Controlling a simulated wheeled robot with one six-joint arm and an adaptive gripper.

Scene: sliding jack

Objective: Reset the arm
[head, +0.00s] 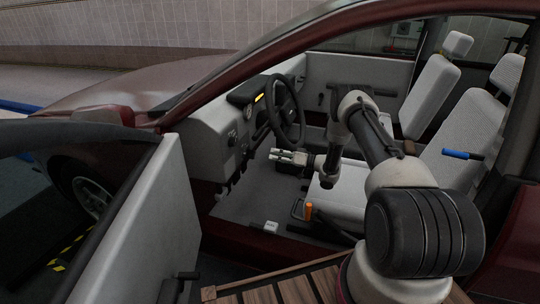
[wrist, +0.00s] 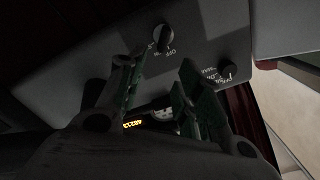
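My arm reaches from the lower right through the open door of a dark red car, with its elbow raised over the front seats. My gripper (head: 275,154) is inside the cabin, below and near the steering wheel (head: 286,112). In the wrist view my gripper (wrist: 160,75) shows two fingers with green pads standing apart, with nothing between them. Beyond the fingertips is a grey dashboard panel (wrist: 100,75) with a dark knob (wrist: 163,38) and a second knob (wrist: 228,69). I cannot tell whether the fingers touch the panel.
The open car door (head: 150,225) stands at the left. The near seat (head: 468,150), with a blue-handled object (head: 462,155) against it, is right of my arm. An orange-handled lever (head: 308,211) and a small white box (head: 271,227) are low in the cabin.

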